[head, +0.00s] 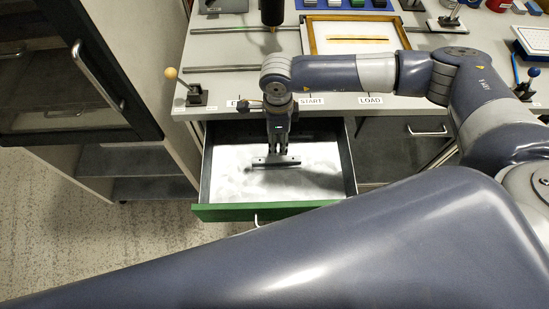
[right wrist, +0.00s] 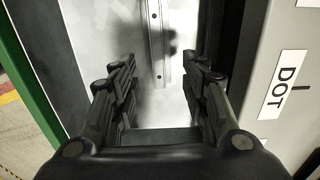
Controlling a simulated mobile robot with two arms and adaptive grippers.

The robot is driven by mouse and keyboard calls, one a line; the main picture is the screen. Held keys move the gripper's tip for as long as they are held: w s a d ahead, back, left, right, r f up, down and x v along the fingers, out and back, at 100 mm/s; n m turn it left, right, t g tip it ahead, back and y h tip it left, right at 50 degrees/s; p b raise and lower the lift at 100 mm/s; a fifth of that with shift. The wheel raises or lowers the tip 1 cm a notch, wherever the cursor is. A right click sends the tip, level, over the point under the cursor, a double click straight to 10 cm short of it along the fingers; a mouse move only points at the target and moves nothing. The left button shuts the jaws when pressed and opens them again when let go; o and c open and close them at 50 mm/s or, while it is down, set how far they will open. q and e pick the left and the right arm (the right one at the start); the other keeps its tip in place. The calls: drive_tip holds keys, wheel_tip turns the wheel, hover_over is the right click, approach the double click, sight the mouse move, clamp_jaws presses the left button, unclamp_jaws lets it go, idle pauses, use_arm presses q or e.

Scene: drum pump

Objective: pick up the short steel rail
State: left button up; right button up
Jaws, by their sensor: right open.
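The short steel rail (head: 276,164) lies crosswise on the pale floor of the open drawer in the head view. In the right wrist view the rail (right wrist: 158,45) is a narrow grey strip with dark holes, running up from between my fingertips. My right gripper (head: 278,149) points down into the drawer over the rail. Its two fingers (right wrist: 159,68) are apart, one on each side of the rail's line, with nothing held. I cannot tell how much height separates the fingertips from the rail. My left gripper is not in view.
The bench top (head: 225,55) overhangs behind, with a wooden-knobbed lever (head: 187,90) and a framed tray (head: 315,50). A dark cabinet (head: 75,75) stands left.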

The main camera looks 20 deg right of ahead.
hover_over(276, 159)
wheel_tip(276, 159, down, 4)
drive_tip(key=shift+s+d+f+p, duration=0.15)
drive_tip(key=shift+f+p, duration=0.05)
drive_tip(key=shift+p, duration=0.25)
drive_tip(key=shift+f, duration=0.55)
wheel_tip(276, 159, down, 3)
drive_tip(key=shift+f+p, duration=0.15)
drive_tip(key=shift+p, duration=0.6)
drive_tip(key=shift+f, duration=0.65)
drive_tip(key=shift+c, duration=0.3)
clamp_jaws()
